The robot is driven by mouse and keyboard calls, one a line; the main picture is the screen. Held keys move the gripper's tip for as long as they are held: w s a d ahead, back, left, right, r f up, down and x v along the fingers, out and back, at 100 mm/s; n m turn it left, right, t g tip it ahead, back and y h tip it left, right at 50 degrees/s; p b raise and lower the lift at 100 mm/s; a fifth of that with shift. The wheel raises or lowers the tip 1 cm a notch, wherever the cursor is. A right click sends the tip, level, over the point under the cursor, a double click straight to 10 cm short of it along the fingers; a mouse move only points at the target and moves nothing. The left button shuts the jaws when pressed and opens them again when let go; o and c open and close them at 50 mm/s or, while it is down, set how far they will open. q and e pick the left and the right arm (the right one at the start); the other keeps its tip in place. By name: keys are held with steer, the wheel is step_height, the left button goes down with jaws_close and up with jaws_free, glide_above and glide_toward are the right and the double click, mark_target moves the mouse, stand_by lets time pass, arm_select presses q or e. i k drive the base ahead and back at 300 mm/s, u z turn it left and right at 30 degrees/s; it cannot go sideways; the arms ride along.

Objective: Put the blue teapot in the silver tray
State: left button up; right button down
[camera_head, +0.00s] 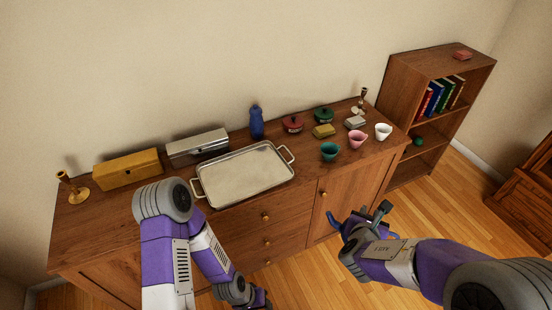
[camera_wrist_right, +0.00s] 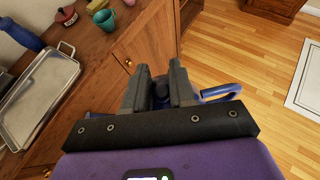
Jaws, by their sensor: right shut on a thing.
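The blue teapot (camera_wrist_right: 222,90) is gripped by my right gripper (camera_wrist_right: 160,80). In the right wrist view its handle sticks out to the right and a dark blue part shows between the fingers; the rest is hidden by the gripper. In the head view only bits of the teapot (camera_head: 335,224) show beside my right gripper (camera_head: 376,216), in front of the sideboard and above the floor. The silver tray (camera_head: 245,172) lies empty on the sideboard, left of the right gripper; it also shows in the wrist view (camera_wrist_right: 40,95). My left gripper (camera_head: 258,301) is low at the bottom, its jaws unclear.
On the sideboard (camera_head: 130,222), a blue bottle (camera_head: 257,122), a silver box (camera_head: 198,147) and a yellow box (camera_head: 127,169) stand behind the tray. A teal cup (camera_head: 330,151), pink cup (camera_head: 357,139) and white cup (camera_head: 383,131) stand to its right. A bookcase (camera_head: 400,90) is farther right.

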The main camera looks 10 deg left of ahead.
mark_target(225, 175)
steer(key=u, duration=0.35)
steer(key=i, duration=1.05)
steer(key=u, duration=0.75)
